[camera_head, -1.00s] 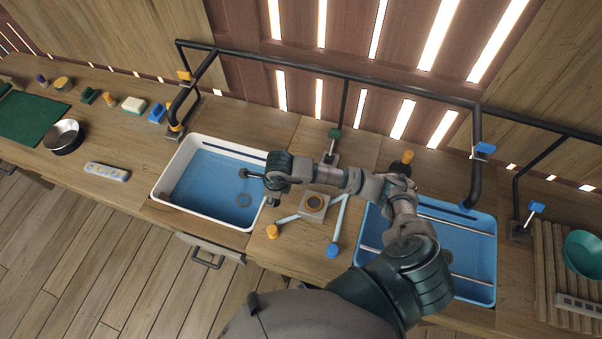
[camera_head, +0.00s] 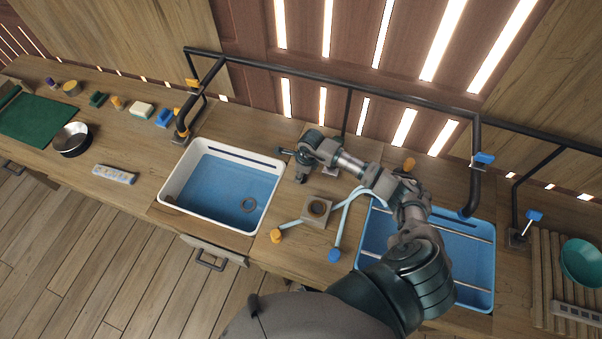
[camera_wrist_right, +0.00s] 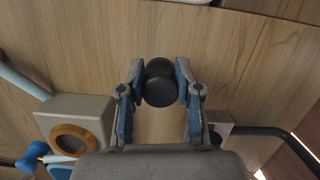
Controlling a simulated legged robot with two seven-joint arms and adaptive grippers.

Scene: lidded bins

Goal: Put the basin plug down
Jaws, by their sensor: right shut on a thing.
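The basin plug (camera_wrist_right: 160,82) is a dark, rounded piece in the right wrist view. My right gripper (camera_wrist_right: 160,88) is shut on it, with one blue-grey finger on each side. In the head view my right gripper (camera_head: 299,178) is over the wooden counter, just right of the white-rimmed basin (camera_head: 183,160). The plug is too small and dark to make out there. Whether its underside touches the counter cannot be told. My left gripper is not in view.
A blue bin (camera_head: 480,262) is on the right. A dark rail (camera_head: 345,82) runs behind.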

